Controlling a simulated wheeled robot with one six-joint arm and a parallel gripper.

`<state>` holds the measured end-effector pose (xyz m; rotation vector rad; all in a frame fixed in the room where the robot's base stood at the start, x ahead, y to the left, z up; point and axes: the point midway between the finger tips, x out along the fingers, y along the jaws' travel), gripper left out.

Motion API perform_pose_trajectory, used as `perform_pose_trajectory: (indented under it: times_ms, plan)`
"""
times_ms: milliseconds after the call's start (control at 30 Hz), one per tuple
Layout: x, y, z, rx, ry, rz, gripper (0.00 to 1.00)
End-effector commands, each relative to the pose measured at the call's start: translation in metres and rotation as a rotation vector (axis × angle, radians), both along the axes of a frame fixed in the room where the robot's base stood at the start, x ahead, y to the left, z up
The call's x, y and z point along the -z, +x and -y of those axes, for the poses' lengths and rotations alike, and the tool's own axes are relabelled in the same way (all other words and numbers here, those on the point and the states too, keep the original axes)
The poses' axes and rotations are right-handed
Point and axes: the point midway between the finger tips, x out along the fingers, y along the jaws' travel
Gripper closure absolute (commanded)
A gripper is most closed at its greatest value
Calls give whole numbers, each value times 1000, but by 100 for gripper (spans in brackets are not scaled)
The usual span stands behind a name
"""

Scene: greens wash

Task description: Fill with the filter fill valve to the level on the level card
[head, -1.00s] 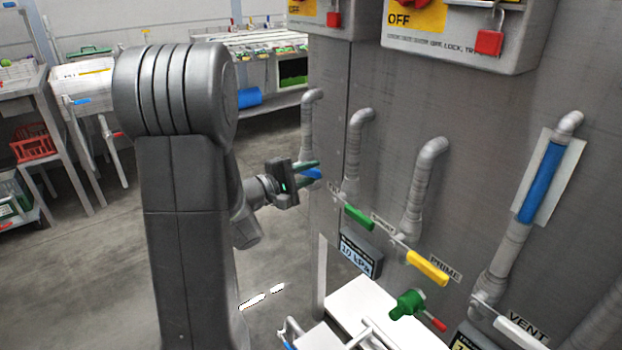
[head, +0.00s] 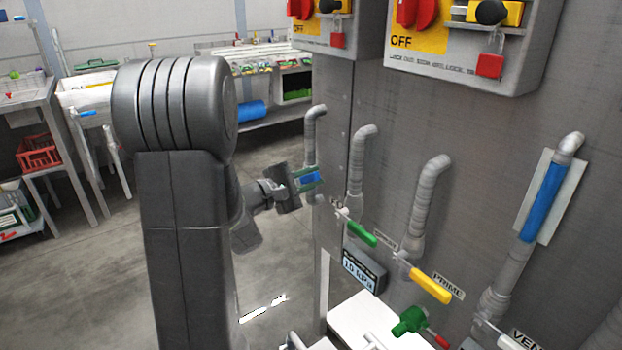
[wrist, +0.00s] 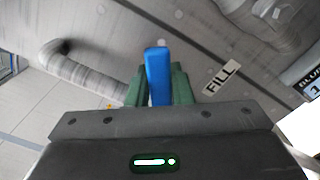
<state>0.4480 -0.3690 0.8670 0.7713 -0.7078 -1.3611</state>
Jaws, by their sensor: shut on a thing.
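The fill valve's blue handle (wrist: 158,75) sits between the two green fingers of my gripper (wrist: 158,88) in the wrist view, beside a FILL label (wrist: 222,77). In the head view my gripper (head: 308,181) is shut on this blue handle (head: 311,177) at the left end of the row of valves. A blue level column (head: 543,203) on a pale backing card (head: 522,200) stands on the grey panel at the right. I cannot read a level mark on it.
Right of my gripper are a green valve handle (head: 362,234), a yellow PRIME handle (head: 430,285) and a white VENT handle (head: 500,337). A display (head: 364,270) reads 10 kPa. Locked switch boxes (head: 450,50) hang above. Open floor lies at the left.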

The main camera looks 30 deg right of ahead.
Motion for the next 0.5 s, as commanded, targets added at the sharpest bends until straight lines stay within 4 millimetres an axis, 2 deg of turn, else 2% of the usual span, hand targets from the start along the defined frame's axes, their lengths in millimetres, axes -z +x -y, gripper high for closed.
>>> perform_pose_trajectory:
  times_ms: [33, 67, 167, 500]
  plan:
    - [0, 0, 0, -1, 1, 0, 100]
    - [0, 0, 0, -1, 1, 0, 78]
    - [0, 0, 0, -1, 1, 0, 59]
    - [0, 0, -2, -1, 0, 1, 58]
